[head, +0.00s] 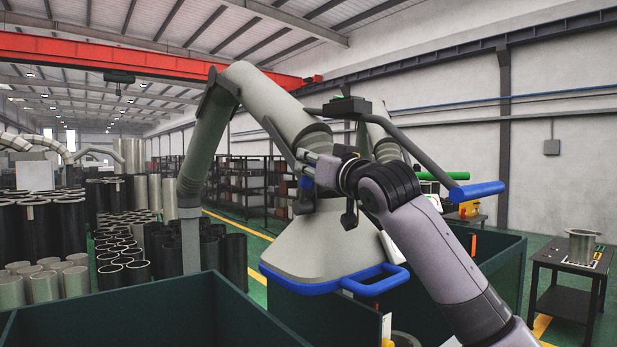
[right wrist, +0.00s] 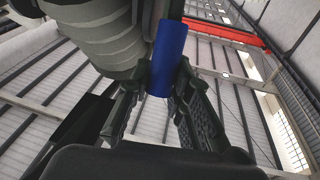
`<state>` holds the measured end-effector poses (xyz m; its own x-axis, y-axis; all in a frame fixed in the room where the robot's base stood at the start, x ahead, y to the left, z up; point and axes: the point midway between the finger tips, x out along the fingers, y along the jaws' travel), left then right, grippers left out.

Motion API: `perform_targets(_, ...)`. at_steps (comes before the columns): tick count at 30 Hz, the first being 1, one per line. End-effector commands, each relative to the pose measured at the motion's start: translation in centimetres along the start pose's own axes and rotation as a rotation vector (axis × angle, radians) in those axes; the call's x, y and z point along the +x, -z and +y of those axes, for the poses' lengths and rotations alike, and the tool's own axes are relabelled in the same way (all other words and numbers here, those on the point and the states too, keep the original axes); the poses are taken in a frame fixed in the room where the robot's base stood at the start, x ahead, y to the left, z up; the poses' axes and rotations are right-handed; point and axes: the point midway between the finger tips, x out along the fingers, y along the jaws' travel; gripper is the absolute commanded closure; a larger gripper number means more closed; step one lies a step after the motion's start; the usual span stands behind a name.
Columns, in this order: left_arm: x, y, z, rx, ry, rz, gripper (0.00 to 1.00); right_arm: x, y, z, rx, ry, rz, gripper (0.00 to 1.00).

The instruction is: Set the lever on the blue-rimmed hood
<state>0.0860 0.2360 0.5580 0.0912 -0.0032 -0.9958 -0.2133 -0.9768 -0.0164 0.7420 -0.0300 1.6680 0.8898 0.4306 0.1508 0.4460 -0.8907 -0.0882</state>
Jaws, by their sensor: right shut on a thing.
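The blue-rimmed hood (head: 318,246) hangs from a jointed grey duct in the middle of the head view. Its rim has a blue loop handle in front. My right gripper (head: 313,170) reaches in from the lower right to the duct just above the hood. It is shut on the lever, whose short blue grip (right wrist: 167,58) stands between the two fingers in the right wrist view. In the head view only a little of the lever's blue (head: 305,182) shows. The ribbed duct (right wrist: 90,40) is close beside the fingers. My left gripper is not in view.
A dark bar with a blue grip (head: 478,190) reaches out above my right arm. Green bin walls (head: 150,310) stand in front and below the hood. A dark table (head: 567,268) with a metal flanged cylinder (head: 581,246) is at right. Many pipes stand at left.

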Motion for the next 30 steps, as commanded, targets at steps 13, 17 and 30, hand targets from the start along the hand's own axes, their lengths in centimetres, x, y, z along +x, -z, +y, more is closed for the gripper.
perform_targets(13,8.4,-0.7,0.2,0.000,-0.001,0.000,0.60,-3.0,-2.2,0.7,0.057,0.018,0.290,1.00)
perform_targets(17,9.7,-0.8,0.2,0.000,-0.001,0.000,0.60,-3.5,-2.4,0.8,0.068,0.021,0.357,1.00)
perform_targets(30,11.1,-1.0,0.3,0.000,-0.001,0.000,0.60,-4.3,-2.6,1.0,0.085,0.026,0.456,1.00)
